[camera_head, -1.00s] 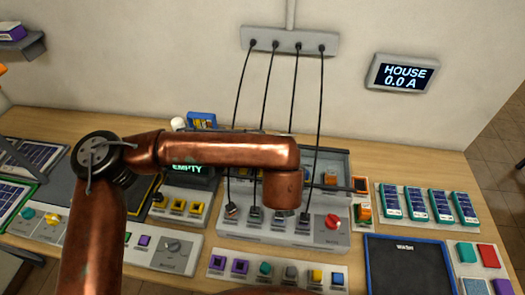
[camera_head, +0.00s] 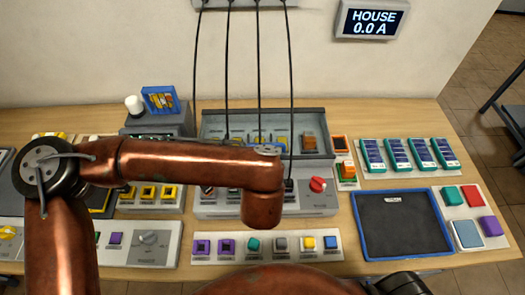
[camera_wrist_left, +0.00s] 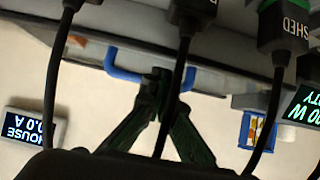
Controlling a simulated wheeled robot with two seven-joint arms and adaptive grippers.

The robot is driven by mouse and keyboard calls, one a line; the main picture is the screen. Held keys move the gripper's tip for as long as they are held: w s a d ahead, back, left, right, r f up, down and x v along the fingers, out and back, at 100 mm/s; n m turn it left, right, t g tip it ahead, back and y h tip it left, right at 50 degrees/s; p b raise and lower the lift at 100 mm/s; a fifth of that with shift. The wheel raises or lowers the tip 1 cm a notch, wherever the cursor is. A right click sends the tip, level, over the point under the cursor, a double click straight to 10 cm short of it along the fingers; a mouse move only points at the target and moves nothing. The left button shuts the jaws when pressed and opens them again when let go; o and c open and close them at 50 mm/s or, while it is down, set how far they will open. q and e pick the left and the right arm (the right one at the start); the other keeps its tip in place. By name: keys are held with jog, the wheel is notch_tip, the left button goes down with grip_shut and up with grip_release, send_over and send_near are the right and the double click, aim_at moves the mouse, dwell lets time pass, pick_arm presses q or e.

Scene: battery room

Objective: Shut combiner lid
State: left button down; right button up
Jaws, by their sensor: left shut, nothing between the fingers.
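The combiner is the grey box (camera_head: 210,208) with cables plugged into it and a red knob (camera_head: 318,185). Behind its plugs, a grey-framed, see-through panel (camera_head: 326,122), seemingly the raised lid, shows in the head view. In the left wrist view, which is upside down, a grey edge (camera_wrist_left: 215,84) carries a blue handle (camera_wrist_left: 124,74). My left gripper (camera_wrist_left: 162,78) is shut and empty, its tips overlapping the middle of the handle; I cannot tell whether they touch. In the head view my left forearm hides that gripper and part of the box.
Black cables (camera_head: 292,90) hang from the wall strip (camera_head: 240,3) down to the box, some close to my left gripper. A button row (camera_head: 280,243) stands in front. A blue-rimmed tray (camera_head: 357,222) lies to the right. The wall display (camera_head: 372,20) reads HOUSE 0.0 A.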

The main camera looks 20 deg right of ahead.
pick_arm(q)
jog(key=shift+w+a+f, duration=0.1)
jog(key=shift+a+f, duration=0.05)
jog(key=shift+f, duration=0.4)
jog(key=shift+w, duration=0.2)
jog(key=v, duration=1.2)
